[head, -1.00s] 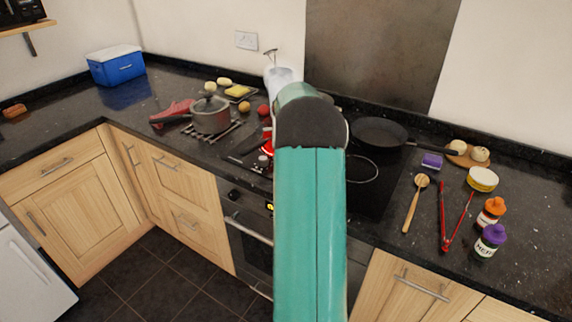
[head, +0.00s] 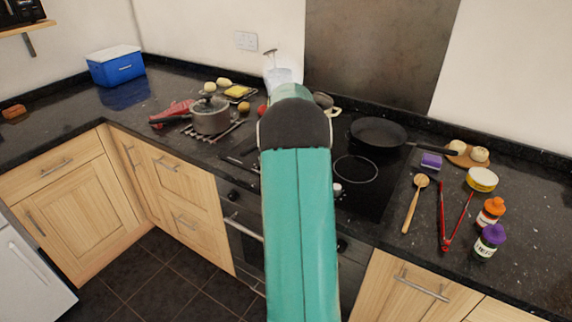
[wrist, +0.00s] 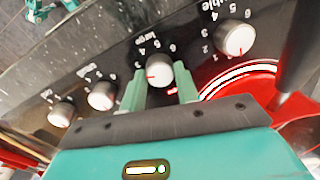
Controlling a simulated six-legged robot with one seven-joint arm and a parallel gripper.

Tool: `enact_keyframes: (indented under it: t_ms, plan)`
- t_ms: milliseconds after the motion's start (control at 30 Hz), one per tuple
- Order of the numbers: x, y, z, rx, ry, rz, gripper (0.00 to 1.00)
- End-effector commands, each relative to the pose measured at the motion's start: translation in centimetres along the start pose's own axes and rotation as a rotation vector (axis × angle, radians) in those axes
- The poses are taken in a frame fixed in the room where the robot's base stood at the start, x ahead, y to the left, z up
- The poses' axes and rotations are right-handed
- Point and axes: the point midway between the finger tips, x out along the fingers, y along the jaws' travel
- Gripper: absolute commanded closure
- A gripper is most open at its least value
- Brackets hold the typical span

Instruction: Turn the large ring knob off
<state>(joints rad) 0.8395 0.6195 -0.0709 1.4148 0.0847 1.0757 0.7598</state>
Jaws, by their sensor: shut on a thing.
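In the wrist view, the large ring knob (wrist: 158,72), white with a red mark and the printed word "large" beside it, sits between the two teal fingers of my gripper (wrist: 160,90). The fingers are shut on its sides. Its exact setting is hard to read. Other white knobs sit along the same black panel: one marked "double" (wrist: 235,38) at the right, and two more (wrist: 102,95) at the left. In the head view my arm hides my gripper and the knob it holds. A white knob (head: 337,189) shows right of my arm there.
A red round thing with a pale rim (wrist: 265,82) lies close right of my gripper. In the head view a frying pan (head: 378,132) stands on the hob's back right, and a lidded pot (head: 210,115) on a rack to the left. Tongs (head: 456,220) lie at the right.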

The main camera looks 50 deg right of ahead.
Motion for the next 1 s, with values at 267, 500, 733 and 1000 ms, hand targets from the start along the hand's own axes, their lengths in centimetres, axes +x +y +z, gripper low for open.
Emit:
enact_keyframes:
  t_ms: [267, 500, 733, 1000]
  plan:
    - [-0.05, -0.09, -0.1, -0.262, -0.01, -0.001, 0.92]
    - [-0.07, -0.15, -0.11, -0.49, -0.021, -0.002, 0.92]
    - [-0.08, -0.2, -0.12, -0.708, -0.031, -0.002, 0.92]
    - [-0.06, -0.21, -0.12, -0.964, -0.044, -0.001, 0.92]
